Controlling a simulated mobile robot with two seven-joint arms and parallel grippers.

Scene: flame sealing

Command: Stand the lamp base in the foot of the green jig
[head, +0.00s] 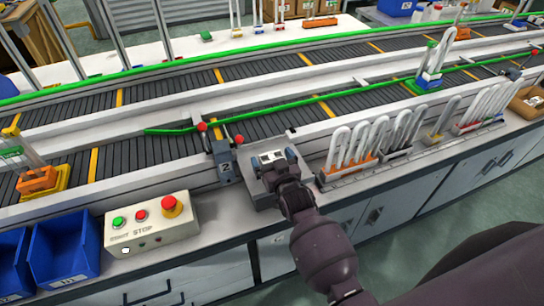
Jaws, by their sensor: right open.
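A green jig (428,88) stands on the conveyor at the right. A blue and white block sits low in it, with clear bent glass tubes (440,55) rising above; the exact fit in its foot is too small to tell. My right gripper (272,158) is open, over a grey metal block at the bench edge, well left of the green jig. A small pale patch shows between its fingers; I cannot tell whether it is a part or the block's top. No loose lamp base is clearly seen. My left gripper is not in view.
Racks of bent glass tubes (358,146) stand right of my right gripper. A post marked 2 (223,162) stands close on its left. A button box (150,226) and blue bins (62,248) lie left. A yellow jig (46,190) with an orange block sits on the conveyor's left.

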